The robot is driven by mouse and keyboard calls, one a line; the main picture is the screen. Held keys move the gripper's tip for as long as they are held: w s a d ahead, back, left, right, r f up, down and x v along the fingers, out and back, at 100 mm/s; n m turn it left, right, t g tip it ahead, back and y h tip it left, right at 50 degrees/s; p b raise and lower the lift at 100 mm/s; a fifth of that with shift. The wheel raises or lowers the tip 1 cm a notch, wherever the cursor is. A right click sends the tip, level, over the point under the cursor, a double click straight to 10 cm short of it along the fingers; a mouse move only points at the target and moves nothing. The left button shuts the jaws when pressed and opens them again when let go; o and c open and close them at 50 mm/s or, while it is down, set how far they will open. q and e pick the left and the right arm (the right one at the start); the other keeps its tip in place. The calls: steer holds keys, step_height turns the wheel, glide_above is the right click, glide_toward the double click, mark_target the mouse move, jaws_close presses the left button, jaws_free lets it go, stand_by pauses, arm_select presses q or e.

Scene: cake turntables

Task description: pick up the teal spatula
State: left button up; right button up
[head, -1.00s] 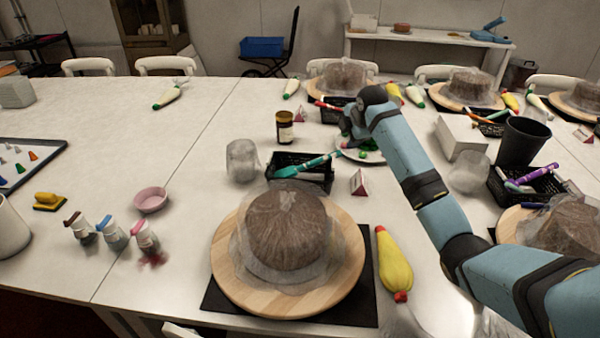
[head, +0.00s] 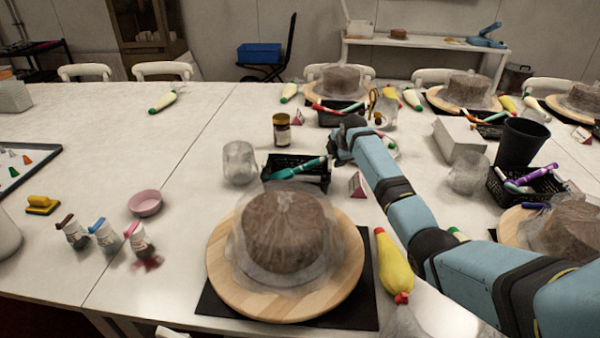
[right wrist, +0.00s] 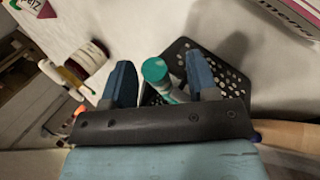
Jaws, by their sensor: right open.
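The teal spatula (head: 299,169) leans in a black basket (head: 318,183) behind the near cake, its handle sticking up to the right. My right gripper (head: 336,147) is just right of and above the basket; the fingertips are hard to make out there. In the right wrist view the gripper (right wrist: 159,62) is open, with two blue fingers apart. The round teal handle end (right wrist: 155,70) shows between them, and I cannot tell whether it touches either. The perforated basket (right wrist: 222,75) lies beyond the fingers. My left gripper is not in view.
A brown jar (head: 281,129) and a clear plastic-wrapped cup (head: 240,162) stand near the basket. A small red-and-white card (head: 357,186) stands to its right. The wrapped cake (head: 283,232) sits in front on a wooden turntable (head: 228,283).

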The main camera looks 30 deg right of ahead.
jaws_close()
stand_by(0.5)
